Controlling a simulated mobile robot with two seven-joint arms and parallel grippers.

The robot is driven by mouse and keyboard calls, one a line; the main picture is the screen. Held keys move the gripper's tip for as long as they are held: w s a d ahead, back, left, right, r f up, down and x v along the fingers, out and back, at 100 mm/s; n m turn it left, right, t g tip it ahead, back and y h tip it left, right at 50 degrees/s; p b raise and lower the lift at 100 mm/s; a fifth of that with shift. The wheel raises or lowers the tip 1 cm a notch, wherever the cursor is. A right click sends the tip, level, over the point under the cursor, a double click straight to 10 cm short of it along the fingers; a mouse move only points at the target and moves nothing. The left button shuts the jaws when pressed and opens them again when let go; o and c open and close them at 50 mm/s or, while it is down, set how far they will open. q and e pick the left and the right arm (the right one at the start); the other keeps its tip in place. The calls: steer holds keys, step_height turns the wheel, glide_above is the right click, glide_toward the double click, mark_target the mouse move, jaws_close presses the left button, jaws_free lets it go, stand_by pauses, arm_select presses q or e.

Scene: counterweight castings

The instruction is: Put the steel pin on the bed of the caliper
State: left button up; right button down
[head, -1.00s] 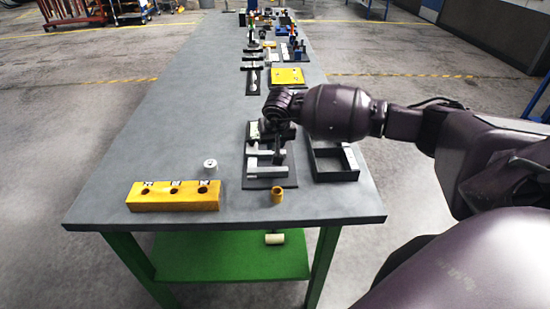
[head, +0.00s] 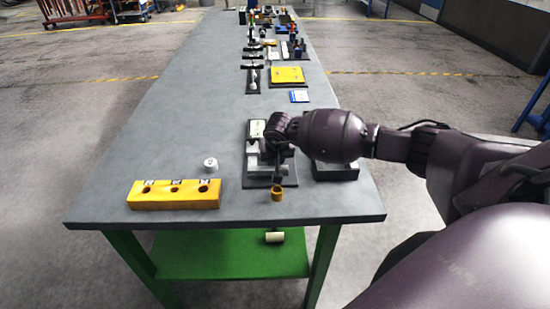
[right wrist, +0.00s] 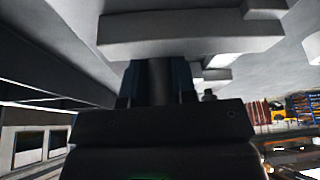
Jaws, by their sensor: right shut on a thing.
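The caliper (head: 253,162) lies on a dark base plate near the front of the grey table, with a pale display block at its far end. My right gripper (head: 279,164) is over its right part and hides some of it. In the right wrist view, the right gripper (right wrist: 158,85) is shut on the steel pin (right wrist: 160,80), a dark grey cylinder between the blue-dark fingers. The pale bars of the caliper (right wrist: 190,35) show close beyond the pin. I cannot tell whether the pin touches them. My left gripper is not in view.
A yellow block (head: 174,204) with three holes stands at front left, a white cylinder (head: 211,164) behind it. A brass ring (head: 278,193) stands just before the base plate. A dark tray (head: 338,174) is partly behind my arm. The table's left middle is clear.

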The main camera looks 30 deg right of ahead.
steer(key=c, duration=0.9)
jaws_free()
steer(key=shift+f, duration=0.1)
